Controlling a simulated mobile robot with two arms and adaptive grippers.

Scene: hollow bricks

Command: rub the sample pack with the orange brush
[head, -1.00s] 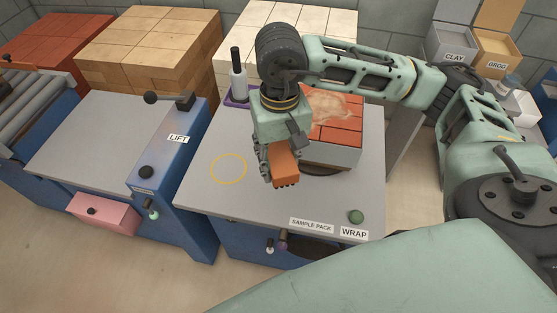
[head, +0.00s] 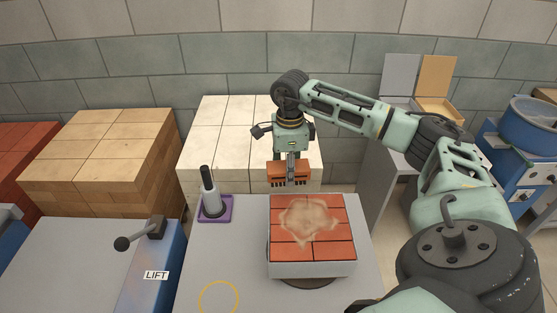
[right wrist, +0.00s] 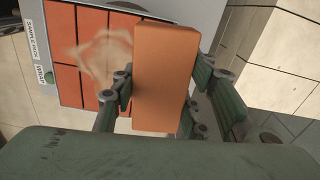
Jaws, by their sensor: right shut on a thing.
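The sample pack (head: 310,262) is a block of red bricks with grey sides on the grey table. A pale dusty patch (head: 308,221) lies on its top, and the pack also shows in the right wrist view (right wrist: 66,85). My right gripper (head: 290,168) is shut on the orange brush (head: 289,175) and holds it up behind the pack's far edge, apart from it. In the right wrist view the brush (right wrist: 165,75) sits between the fingers and covers part of the pack. My left gripper is not in view.
A yellow circle (head: 218,298) marks clear table in front. Stacks of pale bricks (head: 222,140) stand behind. The LIFT lever (head: 142,235) is at the left.

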